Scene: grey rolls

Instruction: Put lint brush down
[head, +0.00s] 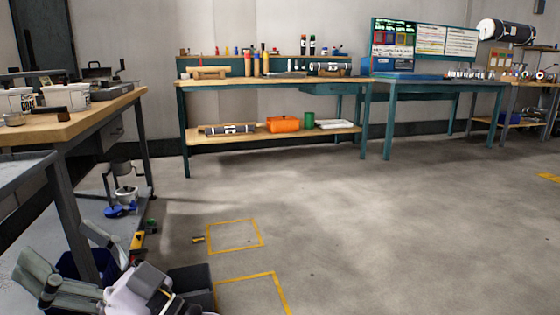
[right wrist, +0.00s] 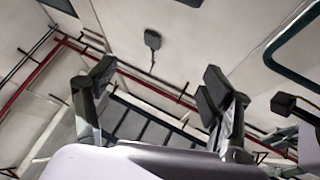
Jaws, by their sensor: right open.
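My right gripper (head: 62,252) is at the bottom left of the head view, low beside the near table's leg. Its two grey fingers are spread apart. In the right wrist view (right wrist: 155,82) the same fingers are wide apart with nothing between them, against walls and ceiling pipes. I cannot make out a lint brush in either view. My left gripper is not in view.
A wooden-topped table (head: 75,122) at left holds white tubs (head: 70,97). A dark blue bin (head: 72,266) stands behind my right gripper. A long green-legged workbench (head: 270,82) with a lower shelf stands at the back. The grey floor (head: 360,220) is mostly clear at centre and right.

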